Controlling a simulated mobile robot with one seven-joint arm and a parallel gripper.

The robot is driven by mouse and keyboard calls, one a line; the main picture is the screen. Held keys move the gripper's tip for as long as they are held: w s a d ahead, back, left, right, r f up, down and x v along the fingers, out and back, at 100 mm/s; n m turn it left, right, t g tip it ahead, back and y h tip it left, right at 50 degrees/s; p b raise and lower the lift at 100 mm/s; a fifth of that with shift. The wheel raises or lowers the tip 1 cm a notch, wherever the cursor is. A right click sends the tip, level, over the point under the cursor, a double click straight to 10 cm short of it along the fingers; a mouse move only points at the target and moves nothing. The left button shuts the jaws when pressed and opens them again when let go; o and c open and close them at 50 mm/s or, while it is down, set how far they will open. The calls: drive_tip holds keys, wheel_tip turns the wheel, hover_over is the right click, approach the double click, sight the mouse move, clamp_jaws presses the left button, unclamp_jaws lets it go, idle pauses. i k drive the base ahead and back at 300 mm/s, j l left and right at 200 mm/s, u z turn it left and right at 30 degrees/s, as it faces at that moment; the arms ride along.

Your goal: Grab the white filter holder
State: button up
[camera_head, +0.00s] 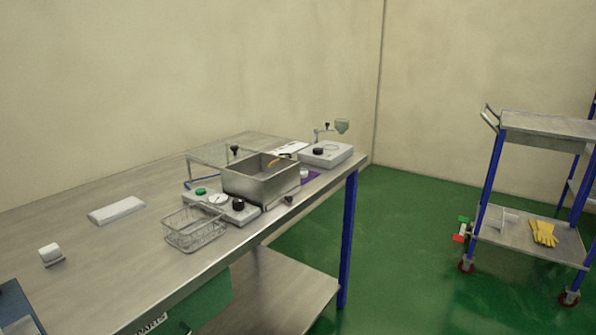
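A small white cylindrical piece (49,252) sits on a thin dark base at the left of the metal workbench (110,255). A low white block (117,210) lies flat farther back on the same bench. I cannot tell for sure which of these white things is the filter holder; both are small in the picture. Nothing touches either one. My gripper is not in view.
A wire basket (195,229) stands near the bench's front edge, beside a steel tank (262,184) and a unit with knobs (238,211). A blue-edged item (15,308) is at the lower left. A trolley (535,245) with yellow gloves (543,233) stands right; green floor between is clear.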

sight(304, 173)
drive_tip(key=i+l+u, duration=0.1)
drive_tip(key=l, duration=0.2)
drive_tip(key=i+l+u, duration=0.1)
drive_tip(key=l, duration=0.25)
drive_tip(key=i+l+u, duration=0.25)
drive_tip(key=i+l, duration=0.35)
drive_tip(key=l, duration=0.25)
drive_tip(key=i+l+u, duration=0.15)
drive_tip(key=i+l, duration=0.25)
